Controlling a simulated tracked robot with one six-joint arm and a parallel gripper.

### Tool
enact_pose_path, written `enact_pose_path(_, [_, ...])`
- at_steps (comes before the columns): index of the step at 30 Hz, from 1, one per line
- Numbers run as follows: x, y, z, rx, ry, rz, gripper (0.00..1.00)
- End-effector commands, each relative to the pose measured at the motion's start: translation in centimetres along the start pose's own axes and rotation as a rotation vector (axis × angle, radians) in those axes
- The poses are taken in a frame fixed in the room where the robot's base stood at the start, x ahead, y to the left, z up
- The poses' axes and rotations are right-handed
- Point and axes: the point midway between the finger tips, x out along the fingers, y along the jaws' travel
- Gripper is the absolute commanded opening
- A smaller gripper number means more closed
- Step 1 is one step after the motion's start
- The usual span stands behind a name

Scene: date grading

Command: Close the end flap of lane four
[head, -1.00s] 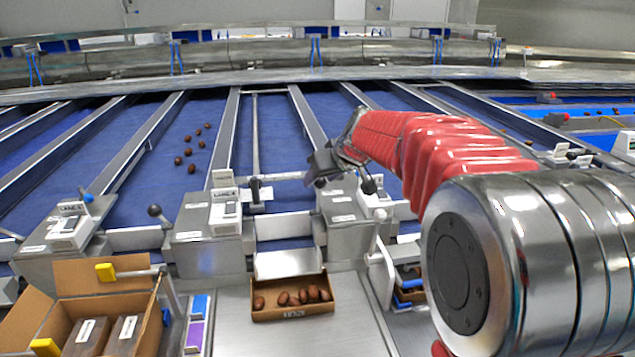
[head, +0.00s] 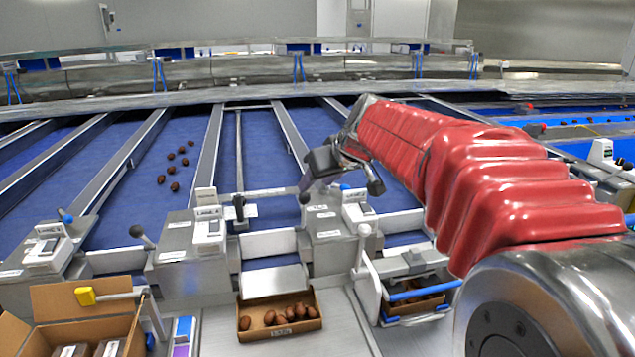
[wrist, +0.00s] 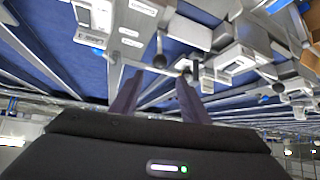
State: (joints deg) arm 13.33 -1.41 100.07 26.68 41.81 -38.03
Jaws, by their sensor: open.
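A control box (head: 207,233) with a small label, seemingly lane four though I cannot read it surely, stands at the left of a blue lane (head: 262,160). A pale panel (head: 268,244) crosses that lane's end, above a sloping metal plate (head: 275,281). A thin bar with a dark handle (head: 240,210) lies across the lane just behind. I cannot tell surely which part is the flap. My gripper (head: 316,174) is above the lane end, at its right side. In the wrist view my gripper (wrist: 155,82) shows two spread fingers with nothing held. A black knob (wrist: 160,61) appears beyond them.
A carton with dates (head: 279,330) sits below the plate. A larger open box (head: 85,303) stands at lower left. Black-knobbed levers (head: 138,233) and another control box (head: 358,212) stand along the lane ends. Loose dates (head: 172,170) lie on the lane to the left.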

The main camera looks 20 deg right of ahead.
Motion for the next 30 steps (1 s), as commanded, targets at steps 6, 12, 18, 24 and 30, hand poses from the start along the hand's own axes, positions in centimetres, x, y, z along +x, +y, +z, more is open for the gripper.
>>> enact_pose_path(6, [-0.9,-1.1,1.1,0.005,-0.015,-0.002,0.26])
enact_pose_path(12, [-3.3,-4.2,5.0,0.027,-0.065,-0.002,0.12])
enact_pose_path(18, [-6.2,-7.5,10.8,0.058,-0.132,0.01,0.0])
enact_pose_path(24, [-8.6,-9.9,17.1,0.089,-0.194,0.034,0.0])
enact_pose_path(30, [-10.5,-11.6,23.7,0.119,-0.248,0.069,0.0])
